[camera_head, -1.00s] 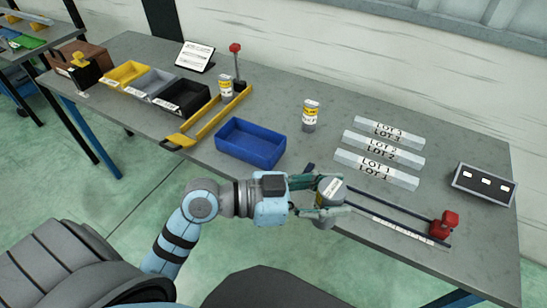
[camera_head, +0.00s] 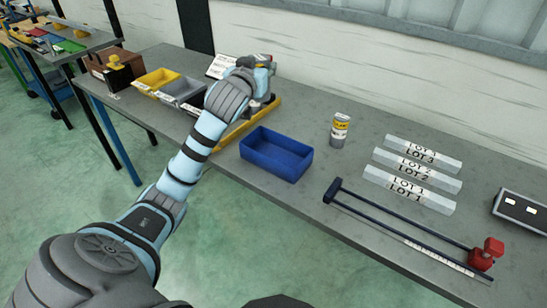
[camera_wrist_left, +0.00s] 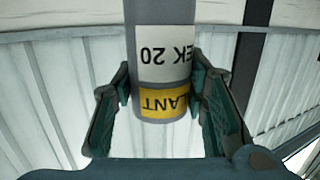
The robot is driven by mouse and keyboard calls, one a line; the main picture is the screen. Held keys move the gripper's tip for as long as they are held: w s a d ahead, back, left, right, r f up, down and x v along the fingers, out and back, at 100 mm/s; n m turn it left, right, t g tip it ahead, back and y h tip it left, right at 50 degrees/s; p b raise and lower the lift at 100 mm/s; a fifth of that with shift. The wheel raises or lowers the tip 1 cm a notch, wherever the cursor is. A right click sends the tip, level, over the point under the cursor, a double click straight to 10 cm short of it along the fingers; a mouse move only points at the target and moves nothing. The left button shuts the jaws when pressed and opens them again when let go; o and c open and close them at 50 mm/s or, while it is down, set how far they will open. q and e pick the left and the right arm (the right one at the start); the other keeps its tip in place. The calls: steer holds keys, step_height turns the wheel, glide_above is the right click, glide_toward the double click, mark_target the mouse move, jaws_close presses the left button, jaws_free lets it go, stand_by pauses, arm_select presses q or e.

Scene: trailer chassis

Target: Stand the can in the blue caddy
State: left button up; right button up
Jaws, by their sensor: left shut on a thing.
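The blue caddy (camera_head: 277,155) is an open box near the table's front edge, empty as far as I see. My left gripper (camera_head: 264,68) is beyond it, over the yellow-railed area at the back left, largely hidden behind my forearm. In the left wrist view my left gripper (camera_wrist_left: 161,88) is shut on a grey can (camera_wrist_left: 158,62) with a white label reading "EK 20" and a yellow band, lettering upside down. Another grey can (camera_head: 340,130) with a yellow and white label stands upright right of the caddy. My right gripper is not in view.
Yellow rails (camera_head: 236,132) run left of the caddy. Yellow and grey bins (camera_head: 157,79) stand at the back left. Lot-marked blocks (camera_head: 417,170) and a dark two-bar rack with a red clamp (camera_head: 487,254) are right. Table between caddy and standing can is clear.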

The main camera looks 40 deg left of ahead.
arm_select(q)
step_height(320, 180, down, 20)
steer(key=b, duration=0.5)
steer(key=shift+r, duration=0.15)
steer(key=o, duration=1.4)
steer(key=shift+c, duration=0.2)
steer(key=shift+r, duration=0.1)
steer(key=p+v, duration=0.2)
steer(key=v, duration=1)
